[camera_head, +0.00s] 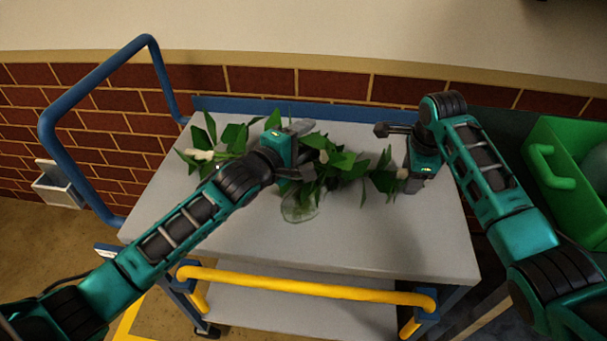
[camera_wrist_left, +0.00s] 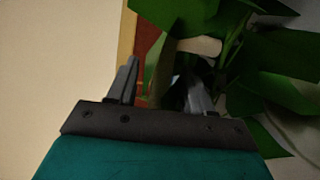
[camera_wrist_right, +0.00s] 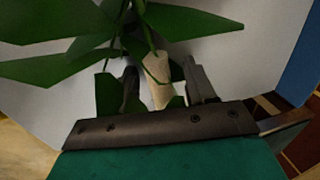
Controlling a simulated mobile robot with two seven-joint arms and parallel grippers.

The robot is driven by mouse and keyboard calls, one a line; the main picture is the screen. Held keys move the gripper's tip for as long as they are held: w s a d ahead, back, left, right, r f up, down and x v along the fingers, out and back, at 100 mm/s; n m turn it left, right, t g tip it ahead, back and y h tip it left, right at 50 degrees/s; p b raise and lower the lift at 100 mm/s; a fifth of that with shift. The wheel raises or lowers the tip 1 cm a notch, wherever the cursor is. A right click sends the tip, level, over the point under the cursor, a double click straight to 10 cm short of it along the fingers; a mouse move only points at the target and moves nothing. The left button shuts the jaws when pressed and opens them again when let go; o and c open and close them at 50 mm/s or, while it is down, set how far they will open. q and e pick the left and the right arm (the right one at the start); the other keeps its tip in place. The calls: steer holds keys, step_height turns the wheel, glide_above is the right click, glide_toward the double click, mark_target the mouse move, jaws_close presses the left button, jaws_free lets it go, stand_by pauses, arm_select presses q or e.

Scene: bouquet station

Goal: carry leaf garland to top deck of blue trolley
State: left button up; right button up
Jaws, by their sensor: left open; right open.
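The leaf garland (camera_head: 235,137) is a string of green leaves with pale pieces, lying across the grey top deck (camera_head: 300,238) of the blue trolley. My left gripper (camera_head: 298,150) is open over the garland's middle; its forearm hides part of it. In the left wrist view, leaves (camera_wrist_left: 245,60) and a pale piece lie at and beyond the right finger. My right gripper (camera_head: 392,155) is open at the garland's right end. In the right wrist view, a pale garland end piece (camera_wrist_right: 158,80) shows between the two fingers, with leaves (camera_wrist_right: 65,45) beyond.
A clear round object (camera_head: 299,207) is on the deck just in front of the garland. The trolley's blue handle (camera_head: 75,165) rises at left, and a yellow bar (camera_head: 300,284) runs along its front. A green crate (camera_head: 565,180) stands at right. The deck's front is mostly clear.

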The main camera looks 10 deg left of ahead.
arm_select(q)
steer(key=v, duration=1.2)
arm_select(e)
step_height(320, 180, up, 12)
steer(key=s, duration=0.2)
steer(key=shift+s, duration=0.2)
steer(key=shift+f, duration=0.15)
